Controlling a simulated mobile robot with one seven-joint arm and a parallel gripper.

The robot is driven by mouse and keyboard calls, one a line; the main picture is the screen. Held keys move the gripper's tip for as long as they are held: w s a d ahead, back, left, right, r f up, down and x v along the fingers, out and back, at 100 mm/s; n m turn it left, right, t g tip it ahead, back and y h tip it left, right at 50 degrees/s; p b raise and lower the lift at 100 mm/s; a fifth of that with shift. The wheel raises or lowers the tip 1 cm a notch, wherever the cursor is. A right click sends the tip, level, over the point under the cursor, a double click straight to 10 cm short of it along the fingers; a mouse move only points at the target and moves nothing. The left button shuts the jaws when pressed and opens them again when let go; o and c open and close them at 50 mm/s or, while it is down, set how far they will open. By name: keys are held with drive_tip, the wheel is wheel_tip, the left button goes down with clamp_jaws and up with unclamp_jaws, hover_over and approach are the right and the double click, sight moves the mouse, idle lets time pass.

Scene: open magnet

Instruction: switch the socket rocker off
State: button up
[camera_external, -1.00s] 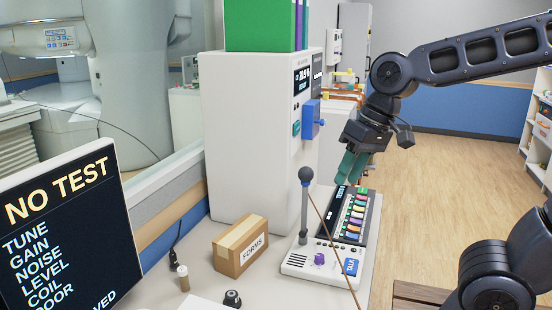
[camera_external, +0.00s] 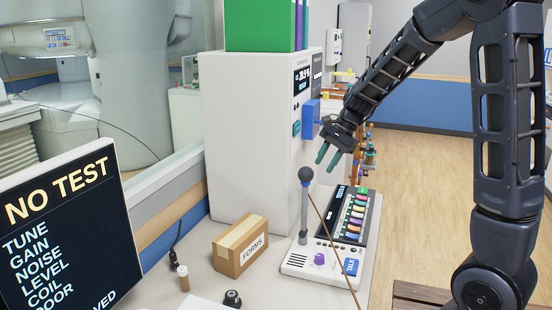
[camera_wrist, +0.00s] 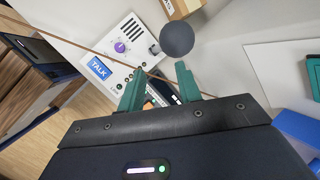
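I cannot clearly make out a socket rocker in either view. A small teal panel (camera_external: 296,128) sits on the white cabinet's (camera_external: 245,145) side face, too small to read. It is next to a blue box (camera_external: 311,118) that sticks out from the face. My gripper (camera_external: 326,165) is in front of that face, below and right of the blue box, with its green fingers apart and pointing down. In the wrist view my gripper (camera_wrist: 160,68) is open and empty. A teal part (camera_wrist: 314,74) shows at that view's right edge, with a blue block (camera_wrist: 299,128) below it.
A console (camera_external: 320,258) with coloured keys and a blue TALK button lies below my gripper. A microphone (camera_external: 305,175) stands up from it, and a thin brown rod (camera_external: 335,240) crosses it. A FORMS carton (camera_external: 240,246) is to the left. Open floor (camera_external: 420,170) lies right.

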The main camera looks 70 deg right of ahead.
drive_tip(key=s+d+f+m, duration=0.2)
drive_tip(key=d+f+m, duration=0.15)
drive_tip(key=d, duration=0.35)
drive_tip(key=s+d+f+m, duration=0.2)
drive_tip(key=d+f+m, duration=0.1)
drive_tip(key=d+f, duration=0.3)
drive_tip(key=m+h, duration=0.2)
drive_tip(key=m, duration=0.5)
approach(357, 208)
drive_tip(key=shift+n, duration=0.25)
drive_tip(key=x, duration=0.7)
drive_tip(key=shift+w+d+f, duration=0.1)
drive_tip(key=shift+w+f, duration=0.05)
